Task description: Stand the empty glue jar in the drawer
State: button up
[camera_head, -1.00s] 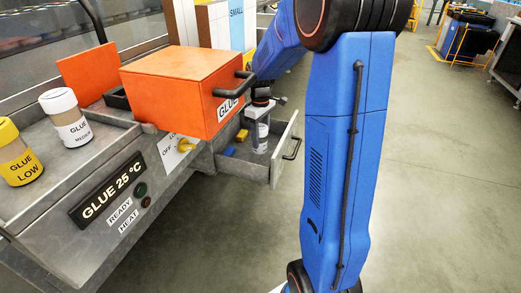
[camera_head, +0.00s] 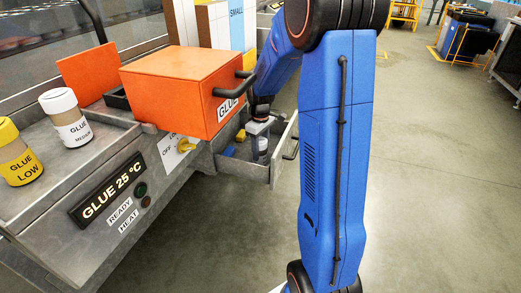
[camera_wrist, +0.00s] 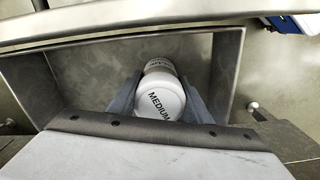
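The metal drawer (camera_head: 283,149) is pulled open below the orange box; it fills much of the wrist view (camera_wrist: 228,70). A glue jar (camera_head: 262,148) is upright inside it. My gripper (camera_head: 262,127) is above the drawer, pointing down. Its two grey fingers (camera_wrist: 160,98) lie against both sides of the jar, so it looks shut on it. Whether the jar's base touches the drawer floor cannot be told.
An orange box (camera_head: 185,90) with a black handle overhangs the drawer's near left. Small blue (camera_head: 229,151) and yellow (camera_head: 241,136) items lie in the drawer's left part. A white-lidded jar (camera_head: 66,118) and a yellow-capped jar (camera_head: 17,155) stand on the metal ledge.

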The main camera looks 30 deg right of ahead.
jog(key=o, duration=0.4)
jog(key=shift+r, duration=0.1)
notch_tip(320, 180, up, 12)
jog(key=shift+r, duration=0.1)
dwell(0.4)
dwell(0.4)
